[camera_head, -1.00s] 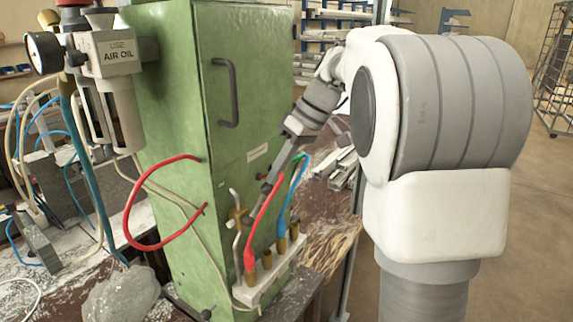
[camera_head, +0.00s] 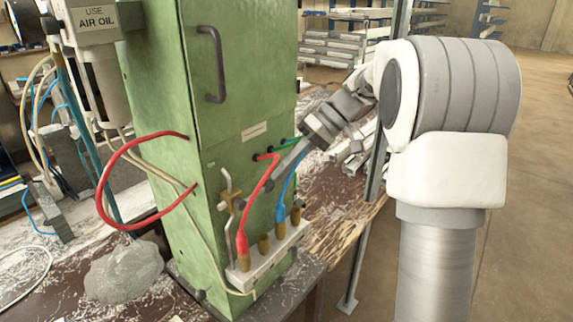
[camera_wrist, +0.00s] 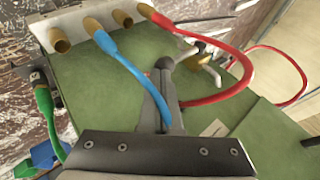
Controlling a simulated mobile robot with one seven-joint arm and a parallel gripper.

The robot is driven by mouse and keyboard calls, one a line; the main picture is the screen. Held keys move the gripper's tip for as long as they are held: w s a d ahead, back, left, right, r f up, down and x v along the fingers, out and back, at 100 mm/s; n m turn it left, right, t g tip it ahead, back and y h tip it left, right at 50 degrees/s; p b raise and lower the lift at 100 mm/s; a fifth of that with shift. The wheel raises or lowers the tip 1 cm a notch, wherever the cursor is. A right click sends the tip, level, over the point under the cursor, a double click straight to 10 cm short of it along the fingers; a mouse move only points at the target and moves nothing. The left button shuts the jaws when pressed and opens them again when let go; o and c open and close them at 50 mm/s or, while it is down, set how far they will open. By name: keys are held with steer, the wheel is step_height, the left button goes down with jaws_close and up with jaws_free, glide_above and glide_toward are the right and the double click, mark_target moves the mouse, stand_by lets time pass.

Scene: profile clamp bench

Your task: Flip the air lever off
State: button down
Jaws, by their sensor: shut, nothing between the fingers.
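The air lever is a bent silver handle (camera_head: 227,182) at a brass valve (camera_head: 233,202) on the lower front of the green cabinet. It points roughly upward in the head view. The wrist view shows the brass valve (camera_wrist: 198,58) and the silver handle (camera_wrist: 213,72) just right of my fingertips. My gripper (camera_head: 269,184) is shut and empty. Its tips are right of and slightly above the brass valve in the head view, apart from the handle. In the wrist view my gripper (camera_wrist: 164,64) points toward the cabinet face, between the blue and red hoses.
A red hose (camera_head: 257,205) and a blue hose (camera_head: 283,200) rise from a white manifold block (camera_head: 262,262) close to my fingers. A green hose (camera_head: 285,143) runs behind. The green cabinet (camera_head: 240,100) stands close. A grey lump (camera_head: 122,272) lies at lower left.

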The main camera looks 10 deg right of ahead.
steer(key=shift+f, duration=0.3)
steer(key=shift+r, duration=0.1)
stand_by(0.3)
